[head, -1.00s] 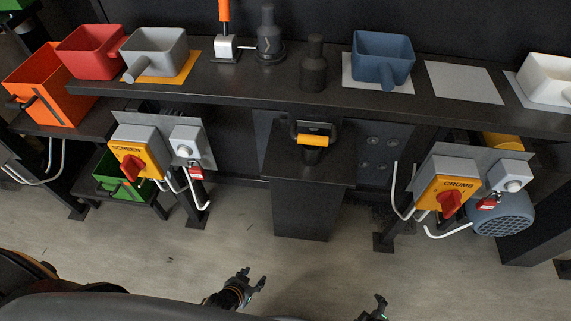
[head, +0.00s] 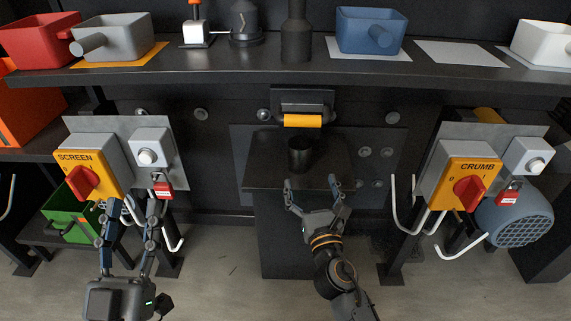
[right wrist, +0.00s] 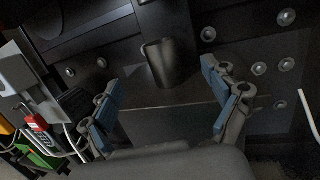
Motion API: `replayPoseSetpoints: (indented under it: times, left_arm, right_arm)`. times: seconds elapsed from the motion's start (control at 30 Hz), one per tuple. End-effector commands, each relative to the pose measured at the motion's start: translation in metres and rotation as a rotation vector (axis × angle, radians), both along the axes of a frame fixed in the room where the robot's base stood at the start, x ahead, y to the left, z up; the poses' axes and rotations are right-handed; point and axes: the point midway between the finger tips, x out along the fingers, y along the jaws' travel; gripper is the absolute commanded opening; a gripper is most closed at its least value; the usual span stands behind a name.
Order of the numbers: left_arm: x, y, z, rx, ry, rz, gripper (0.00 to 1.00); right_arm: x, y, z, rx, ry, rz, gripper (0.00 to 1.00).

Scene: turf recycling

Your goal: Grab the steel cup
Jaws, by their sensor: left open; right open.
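A dark steel cup (head: 300,155) stands upright on the dark pedestal (head: 262,180), below a yellow-handled fitting on the wall. In the right wrist view the cup (right wrist: 165,62) shows beyond the fingers and between them. My right gripper (head: 314,184) is open and empty, just in front of the cup and apart from it. Its blue-padded fingers also show in the right wrist view (right wrist: 165,98). My left gripper (head: 131,207) is open at the lower left, in front of the SCREEN switch box, with nothing seen between its fingers.
A dark shelf (head: 270,73) with scoops and bottles runs above the pedestal. The SCREEN switch box (head: 95,165) stands left and the CRUMB switch box (head: 470,172) right, both with bent white rods. A green bin (head: 70,215) sits low at the left.

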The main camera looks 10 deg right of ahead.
Motion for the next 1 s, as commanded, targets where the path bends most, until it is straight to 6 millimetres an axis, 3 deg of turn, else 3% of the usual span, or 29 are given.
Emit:
replayPoseSetpoints:
  times: [0.3, 0.6, 1.0]
  left_arm:
    - [0.004, 0.000, -0.006, 0.012, 0.041, 0.003, 0.46]
    - [0.000, 0.000, 0.000, -0.002, -0.006, 0.000, 0.46]
    - [-0.033, 0.003, 0.038, -0.081, -0.281, -0.015, 0.46]
  right_arm:
    - [0.059, -0.005, 0.010, 0.002, -0.001, 0.000, 0.87]
    - [0.081, -0.007, 0.011, 0.004, 0.002, 0.001, 0.87]
    - [0.125, -0.010, 0.014, 0.003, 0.001, 0.000, 0.87]
